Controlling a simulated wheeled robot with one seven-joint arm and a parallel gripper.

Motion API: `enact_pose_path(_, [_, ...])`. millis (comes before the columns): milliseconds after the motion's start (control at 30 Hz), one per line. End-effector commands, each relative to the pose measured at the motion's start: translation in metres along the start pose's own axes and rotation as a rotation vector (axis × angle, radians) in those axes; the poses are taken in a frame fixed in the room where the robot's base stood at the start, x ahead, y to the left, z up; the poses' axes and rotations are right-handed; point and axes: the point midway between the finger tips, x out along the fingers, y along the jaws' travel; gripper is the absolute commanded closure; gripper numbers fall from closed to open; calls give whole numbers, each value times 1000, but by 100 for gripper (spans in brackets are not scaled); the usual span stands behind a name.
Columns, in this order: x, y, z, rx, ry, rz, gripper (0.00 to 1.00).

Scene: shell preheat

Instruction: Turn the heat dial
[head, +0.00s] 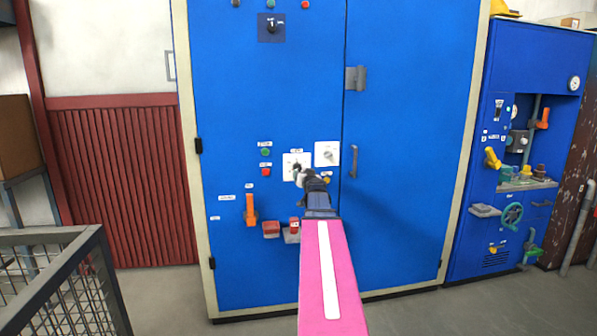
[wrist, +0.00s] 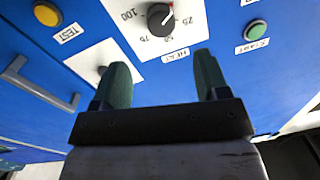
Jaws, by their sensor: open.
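The heat dial (wrist: 160,17) is a black round knob with a pale pointer line.
A second white plate (head: 327,153) is right of the dial. A green START button (wrist: 256,29) and a yellow TEST button (wrist: 46,13) flank the dial plate. A door handle (head: 352,161), orange lever (head: 250,210) and red box (head: 271,229) are nearby. A railing (head: 55,236) stands at left.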

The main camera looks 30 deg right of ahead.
Motion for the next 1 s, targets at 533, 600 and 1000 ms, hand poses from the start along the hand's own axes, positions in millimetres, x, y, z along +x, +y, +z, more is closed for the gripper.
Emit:
enact_pose_path(533, [88, 0, 0, 0, -1, -2, 32])
enact_pose_path(600, [92, -1, 1, 0, -1, -2, 32])
enact_pose_path(1000, [92, -1, 1, 0, -1, -2, 71])
